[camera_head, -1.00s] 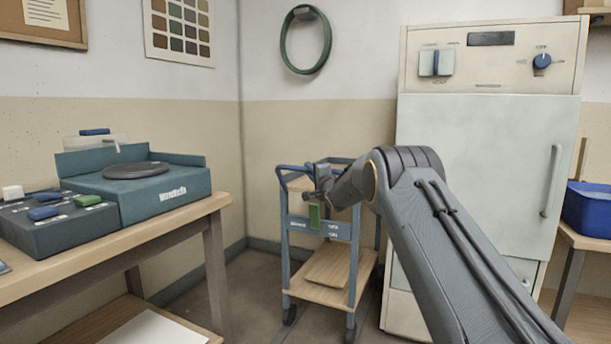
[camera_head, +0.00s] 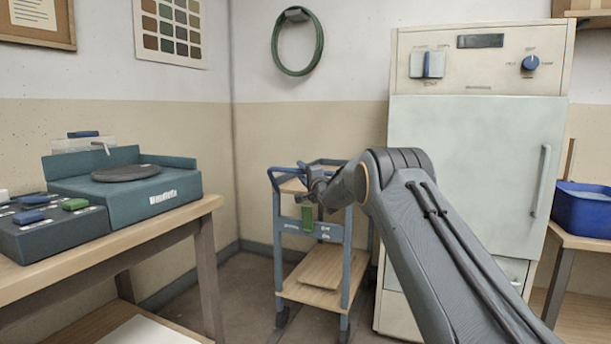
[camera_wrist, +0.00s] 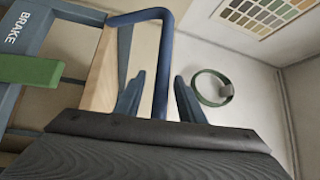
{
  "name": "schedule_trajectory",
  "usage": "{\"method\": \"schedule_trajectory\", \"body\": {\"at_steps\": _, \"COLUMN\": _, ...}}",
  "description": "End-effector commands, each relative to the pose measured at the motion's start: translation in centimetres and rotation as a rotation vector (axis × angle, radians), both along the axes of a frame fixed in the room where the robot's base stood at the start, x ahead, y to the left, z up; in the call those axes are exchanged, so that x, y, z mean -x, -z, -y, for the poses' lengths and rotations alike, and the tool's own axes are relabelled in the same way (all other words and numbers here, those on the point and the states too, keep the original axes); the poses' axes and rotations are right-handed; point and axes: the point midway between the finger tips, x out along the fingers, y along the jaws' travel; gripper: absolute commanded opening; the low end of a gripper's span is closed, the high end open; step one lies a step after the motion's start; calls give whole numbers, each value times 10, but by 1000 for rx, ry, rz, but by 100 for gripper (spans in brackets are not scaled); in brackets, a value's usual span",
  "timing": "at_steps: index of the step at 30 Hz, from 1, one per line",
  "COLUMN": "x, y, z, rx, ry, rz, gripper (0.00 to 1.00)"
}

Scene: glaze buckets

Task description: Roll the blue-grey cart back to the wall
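The blue-grey cart (camera_head: 311,229) stands upright near the room's back corner, with wooden shelves and a blue handle along its top left. My gripper (camera_head: 312,186) is at the cart's upper near end, small in the head view. In the wrist view my gripper (camera_wrist: 160,76) has the blue handle (camera_wrist: 162,50) between its fingers. Narrow gaps seem to show on both sides, so the fingers look open around it. A green tab (camera_head: 307,213) is on the cart's front panel; in the wrist view it lies beside the word BRAKE. The back wall (camera_head: 262,165) is behind the cart.
A pale cabinet (camera_head: 470,170) stands close at the cart's right. A wooden table (camera_head: 110,240) with a teal wheel machine (camera_head: 130,195) is at left. A blue bucket (camera_head: 583,212) is at far right. Some bare floor (camera_head: 240,290) lies left of the cart.

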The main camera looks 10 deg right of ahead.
Motion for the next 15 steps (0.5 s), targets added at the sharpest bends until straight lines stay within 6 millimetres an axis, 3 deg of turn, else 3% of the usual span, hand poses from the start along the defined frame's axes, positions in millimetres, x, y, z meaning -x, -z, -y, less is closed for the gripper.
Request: {"method": "schedule_trajectory", "body": {"at_steps": 15, "x": 58, "y": 7, "z": 20, "rx": 0, "ry": 3, "rz": -1, "gripper": 36}}
